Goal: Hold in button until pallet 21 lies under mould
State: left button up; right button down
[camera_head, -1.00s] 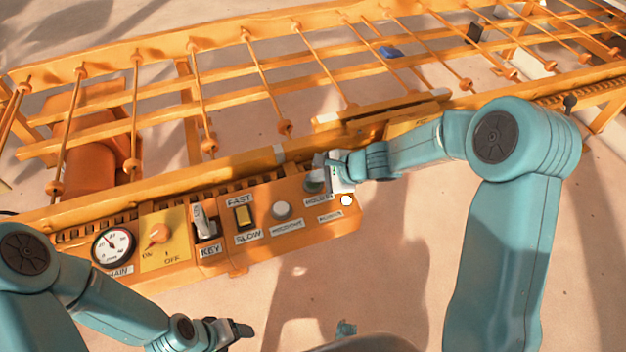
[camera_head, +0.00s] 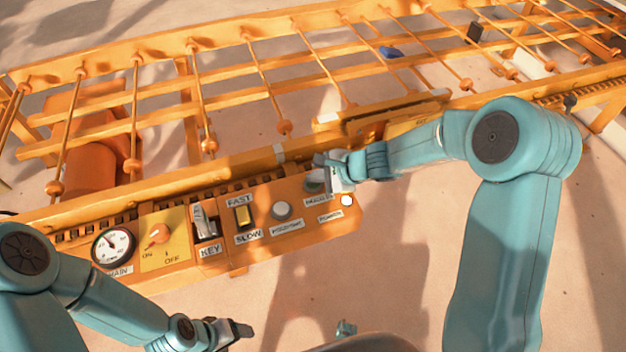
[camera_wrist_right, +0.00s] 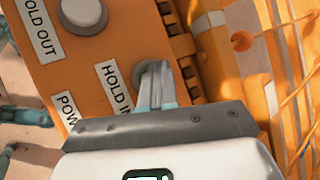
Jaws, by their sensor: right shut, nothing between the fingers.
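The hold-in button (camera_head: 312,187) sits on the orange control panel, partly hidden by my right gripper (camera_head: 321,163) in the head view. In the right wrist view, my right gripper (camera_wrist_right: 157,90) is shut and empty. Its fingertips overlap the grey round hold-in button (camera_wrist_right: 141,72), beside the HOLD IN label (camera_wrist_right: 115,88). I cannot tell whether the button is pressed. My left gripper (camera_head: 243,331) hangs near the bottom of the head view, away from the panel; its opening is unclear. I cannot make out pallet 21 or the mould.
The panel also bears the hold-out button (camera_head: 281,210), a FAST/SLOW switch (camera_head: 243,215), a key switch (camera_head: 205,222), an on/off knob (camera_head: 158,234) and a gauge (camera_head: 113,246). A white lamp (camera_head: 347,200) is at its right end. An orange roller frame (camera_head: 228,167) runs behind.

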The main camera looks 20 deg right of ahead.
aim_at(316, 185)
jog(key=shift+r, duration=0.1)
dwell(0.3)
jog(key=shift+r+p, duration=0.7)
jog(key=shift+r, duration=0.1)
notch_tip(316, 185, up, 5)
jog(key=p, duration=0.4)
dwell(1.2)
